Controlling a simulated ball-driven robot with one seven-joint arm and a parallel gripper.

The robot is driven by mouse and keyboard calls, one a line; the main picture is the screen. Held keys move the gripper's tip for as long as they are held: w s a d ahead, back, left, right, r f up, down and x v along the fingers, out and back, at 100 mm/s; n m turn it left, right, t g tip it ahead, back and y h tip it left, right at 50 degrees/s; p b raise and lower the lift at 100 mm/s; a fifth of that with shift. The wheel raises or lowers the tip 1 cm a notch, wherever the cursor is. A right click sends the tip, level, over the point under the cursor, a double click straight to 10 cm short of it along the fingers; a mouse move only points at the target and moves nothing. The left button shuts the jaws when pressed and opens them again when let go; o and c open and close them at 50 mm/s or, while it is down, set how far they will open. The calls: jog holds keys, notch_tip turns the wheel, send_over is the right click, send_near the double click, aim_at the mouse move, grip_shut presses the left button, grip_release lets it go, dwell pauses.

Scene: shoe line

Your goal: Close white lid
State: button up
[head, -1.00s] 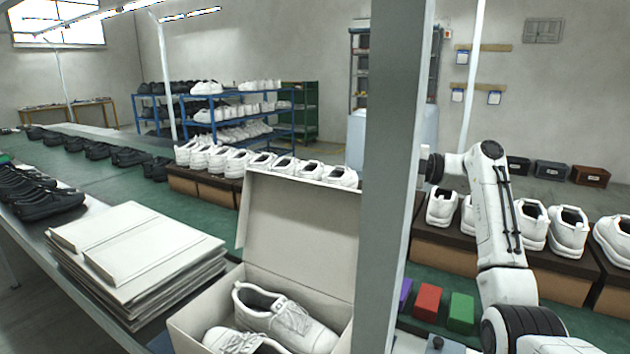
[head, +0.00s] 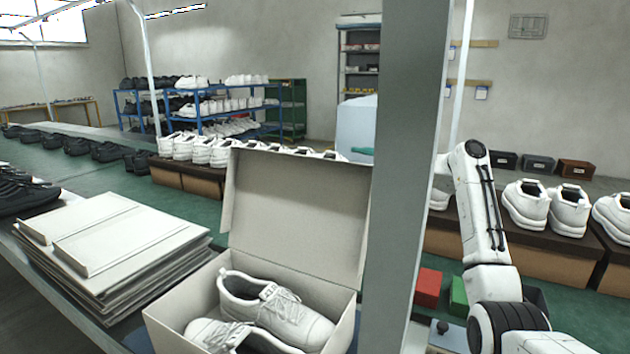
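A white shoebox (head: 176,318) stands at the lower centre of the head view. Its white lid (head: 296,208) is open, standing up at the back and leaning slightly. A pair of white laced shoes (head: 275,308) lies inside the box. My arm stands to the right of a grey post. My gripper is not clearly visible; the arm's far end goes behind the post.
The grey upright post (head: 408,150) stands between the box and my arm. A stack of flat white cartons (head: 110,245) lies left of the box. A red block (head: 428,287) and a green block (head: 459,294) sit right of the post. White shoes (head: 568,212) stand on brown boxes behind.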

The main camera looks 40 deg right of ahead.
aim_at(315, 166)
jog(key=f+x, duration=0.1)
jog(key=x, duration=0.6)
jog(key=f+x, duration=0.1)
jog(key=x, duration=0.2)
jog(key=shift+w+a+f, duration=0.25)
jog(key=shift+a, duration=0.05)
jog(key=shift+c, duration=0.5)
grip_shut()
jog(key=shift+f, duration=0.15)
dwell(0.6)
